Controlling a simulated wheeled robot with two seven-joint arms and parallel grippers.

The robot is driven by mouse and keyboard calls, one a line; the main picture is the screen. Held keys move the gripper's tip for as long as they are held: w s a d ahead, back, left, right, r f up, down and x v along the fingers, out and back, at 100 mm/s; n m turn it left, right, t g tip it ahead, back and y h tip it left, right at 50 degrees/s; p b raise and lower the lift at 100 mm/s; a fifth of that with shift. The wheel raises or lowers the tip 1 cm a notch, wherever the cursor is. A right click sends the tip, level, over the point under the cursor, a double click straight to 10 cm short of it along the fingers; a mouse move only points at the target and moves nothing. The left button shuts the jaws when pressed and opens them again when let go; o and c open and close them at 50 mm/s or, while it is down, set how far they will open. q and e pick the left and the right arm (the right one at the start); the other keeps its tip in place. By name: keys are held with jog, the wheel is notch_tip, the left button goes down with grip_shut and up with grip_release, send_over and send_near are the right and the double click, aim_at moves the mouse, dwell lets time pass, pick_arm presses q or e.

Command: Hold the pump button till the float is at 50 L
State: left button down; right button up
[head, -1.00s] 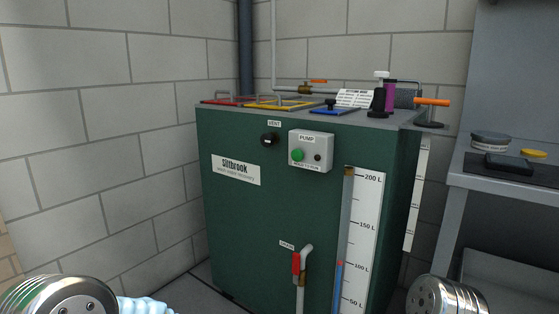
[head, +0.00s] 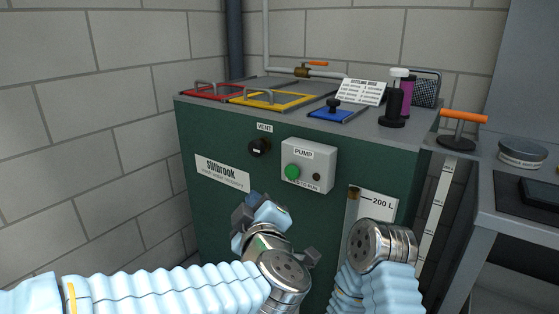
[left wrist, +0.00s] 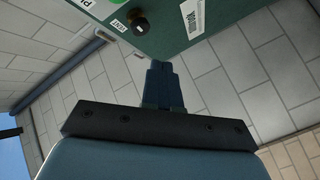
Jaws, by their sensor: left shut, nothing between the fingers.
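The green pump button (head: 292,172) sits on the grey pump box (head: 323,164) on the front of the dark green tank (head: 222,139). An edge of the button shows at the top of the left wrist view (left wrist: 118,2). My left gripper (head: 252,200) is below and left of the button, in front of the tank and apart from it. Its fingers (left wrist: 160,72) are shut and empty. The level gauge (head: 378,205) shows only its top near 200 L; my right arm hides the lower scale and the float. My right gripper's fingers are not visible.
A black vent knob (head: 258,147) is left of the pump box. Red (head: 211,91), yellow (head: 270,98) and blue (head: 330,115) lids lie on the tank top. A side bench (head: 490,200) stands at right.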

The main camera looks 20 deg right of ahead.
aim_at(293, 172)
pick_arm(q)
jog(key=shift+r, duration=0.2)
jog(key=w+d+p, duration=0.3)
jog(key=w+d, duration=0.2)
jog(key=d, duration=0.2)
jog(key=shift+w, duration=0.2)
dwell(0.3)
jog(key=shift+w+d, duration=0.1)
jog(key=shift+d, duration=0.05)
dwell(1.9)
jog(key=shift+w+d, duration=0.15)
jog(key=shift+d, duration=0.05)
jog(key=shift+w+d+f+p, duration=0.1)
jog(key=shift+d+f+p, duration=0.05)
jog(key=shift+d+p, duration=0.25)
